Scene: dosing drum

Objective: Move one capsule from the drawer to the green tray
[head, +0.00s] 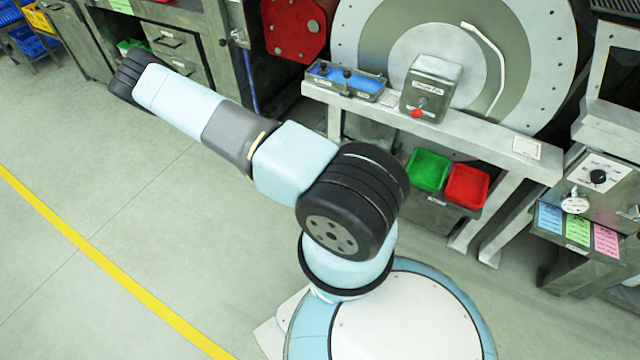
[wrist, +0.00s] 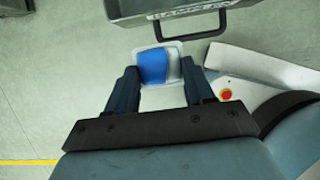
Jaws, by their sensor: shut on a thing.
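In the wrist view my gripper (wrist: 158,68) is shut on a capsule (wrist: 153,65), a pale piece with a blue face, seen between the two dark fingers. The floor shows beyond it. A grey drawer (wrist: 150,9) with a dark handle and a partly readable label is just past the capsule at the top; its inside is not seen. In the head view the green tray (head: 428,170) sits low under the bench, left of a red tray (head: 467,186). My arm reaches to the upper left there, and its gripper is hidden.
A grey bench (head: 440,125) in front of the large drum carries a blue-lined tray (head: 345,80) and a control box (head: 431,88) with a red knob. A cabinet with drawers (head: 178,44) stands at the upper left. The floor at left is open, crossed by a yellow line.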

